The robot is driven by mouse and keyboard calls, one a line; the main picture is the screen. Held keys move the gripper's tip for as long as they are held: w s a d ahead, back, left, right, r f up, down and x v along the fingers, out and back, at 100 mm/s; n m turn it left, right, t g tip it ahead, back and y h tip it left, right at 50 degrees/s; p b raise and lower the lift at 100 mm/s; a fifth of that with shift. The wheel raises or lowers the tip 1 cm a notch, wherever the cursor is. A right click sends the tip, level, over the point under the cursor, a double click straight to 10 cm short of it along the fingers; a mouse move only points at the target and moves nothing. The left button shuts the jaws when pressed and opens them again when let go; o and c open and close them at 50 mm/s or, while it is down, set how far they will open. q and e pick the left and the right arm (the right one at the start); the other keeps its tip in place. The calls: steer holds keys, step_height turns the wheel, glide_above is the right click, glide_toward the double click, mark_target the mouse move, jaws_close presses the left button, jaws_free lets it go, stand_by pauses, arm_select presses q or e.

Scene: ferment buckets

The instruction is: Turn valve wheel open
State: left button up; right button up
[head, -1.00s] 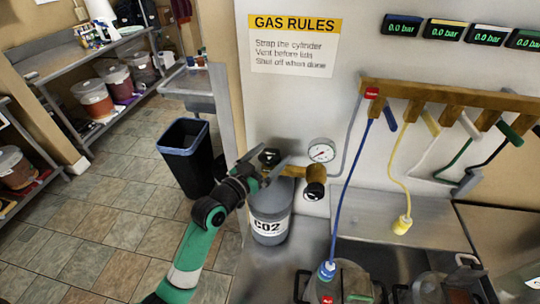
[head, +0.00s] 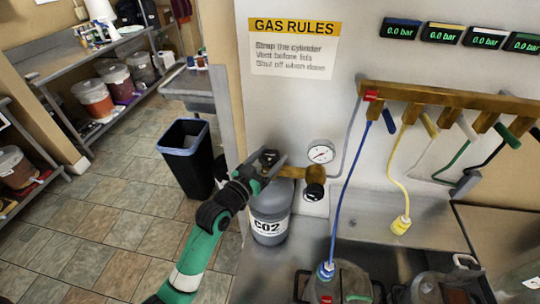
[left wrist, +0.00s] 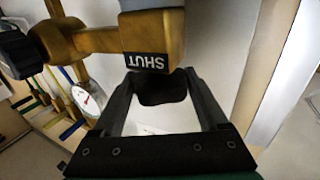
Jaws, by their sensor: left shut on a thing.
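The grey CO2 cylinder (head: 270,212) stands by the wall with a brass valve body on top. Its black valve wheel (head: 269,157) sits on the left end of the brass. My left gripper (head: 266,165) is shut on the wheel. In the left wrist view the dark wheel (left wrist: 162,88) is between the two fingers, partly hidden by them. A "SHUT" label (left wrist: 146,61) is on the brass body (left wrist: 150,35) beside it. The gauge (head: 321,152) has a white face. My right gripper is in neither view.
A black regulator knob (head: 315,190) is close to the right of the wheel. A brass manifold (head: 450,95) with coloured levers and hoses is on the wall. The displays (head: 402,29) read 0.0 bar. A bin (head: 187,155) stands on the floor at left.

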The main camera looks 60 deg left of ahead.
arm_select(q)
steer(key=shift+d+r+n+g+y+p, duration=0.1)
steer(key=shift+n+g+y+p, duration=0.25)
steer(key=shift+y, duration=0.35)
steer(key=shift+n+y, duration=0.4)
steer(key=shift+n, duration=0.05)
steer(key=n+g+y+b, duration=0.1)
steer(key=b, duration=0.1)
steer(key=n+g+y+b, duration=0.1)
steer(key=shift+w+f+y+b, duration=0.1)
steer(key=shift+f+y+b, duration=0.2)
steer(key=shift+f+b, duration=0.1)
steer(key=shift+r+n+g+y, duration=0.15)
steer(key=shift+n+g+y, duration=0.25)
steer(key=shift+g+y, duration=0.1)
steer(key=shift+r+n+g+y, duration=0.2)
steer(key=shift+n+g+y, duration=0.1)
steer(key=shift+g, duration=0.05)
steer(key=g+p, duration=0.1)
steer(key=p, duration=0.1)
steer(key=n+y+p, duration=0.1)
steer(key=p, duration=0.1)
steer(key=shift+r+n+g+y+p, duration=0.2)
steer(key=shift+n+g+y+p, duration=0.1)
steer(key=shift+g+p, duration=0.1)
steer(key=shift+f+g+p, duration=0.25)
steer(key=shift+g+p, duration=0.05)
steer(key=shift+p, duration=0.05)
steer(key=o, duration=1.3)
steer(key=shift+c, duration=0.2)
